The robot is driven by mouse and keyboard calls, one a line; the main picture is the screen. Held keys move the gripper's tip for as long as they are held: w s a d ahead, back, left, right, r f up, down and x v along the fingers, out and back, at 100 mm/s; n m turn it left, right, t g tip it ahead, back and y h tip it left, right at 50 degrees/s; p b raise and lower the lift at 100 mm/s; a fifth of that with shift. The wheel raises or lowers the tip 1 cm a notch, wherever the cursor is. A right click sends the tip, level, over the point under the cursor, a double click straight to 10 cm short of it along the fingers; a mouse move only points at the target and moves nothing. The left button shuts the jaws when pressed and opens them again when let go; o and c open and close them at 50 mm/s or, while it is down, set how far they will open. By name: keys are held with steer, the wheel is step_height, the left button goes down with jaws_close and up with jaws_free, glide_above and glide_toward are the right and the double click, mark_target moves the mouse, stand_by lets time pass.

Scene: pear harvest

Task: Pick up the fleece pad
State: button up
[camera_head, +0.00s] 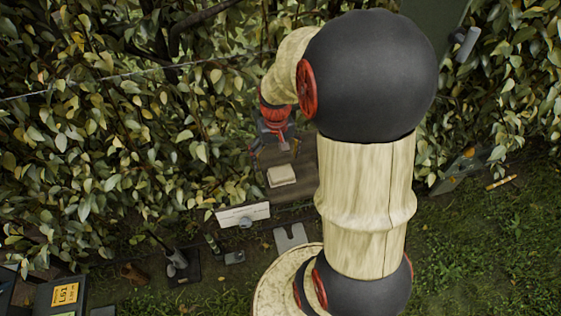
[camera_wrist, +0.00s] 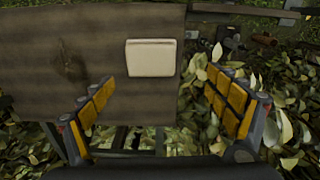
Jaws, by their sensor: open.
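The fleece pad (camera_head: 281,176) is a small cream, rounded rectangular block lying flat on a brown wooden board (camera_head: 308,170). In the wrist view the pad (camera_wrist: 151,57) sits near the board's right edge, above the middle of the picture. My gripper (camera_wrist: 166,95) is open with nothing between its yellow-padded fingers. The pad lies beyond the fingertips and is not touched by them. In the head view my gripper (camera_head: 274,158) hangs just above and behind the pad, pointing down. My arm covers the right part of the board there.
Dense leafy hedge (camera_head: 130,120) surrounds the board. A white label plate (camera_head: 243,214) is at the board's front. Several tools and small dark items lie on the ground below, with a yellow-labelled box (camera_head: 66,296) at lower left. Leaves crowd the right finger in the wrist view.

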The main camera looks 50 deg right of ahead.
mark_target(281, 172)
steer(key=shift+s+d+f+p, duration=0.2)
steer(key=shift+s+d+p, duration=0.25)
steer(key=shift+d, duration=0.35)
steer(key=shift+d+f, duration=0.1)
steer(key=shift+f, duration=0.25)
steer(key=f, duration=0.7)
steer(key=shift+a+f, duration=0.15)
steer(key=shift+a, duration=0.1)
steer(key=c, duration=0.8)
steer(key=shift+s+a, duration=0.1)
steer(key=shift+s, duration=0.1)
steer(key=c, duration=0.5)
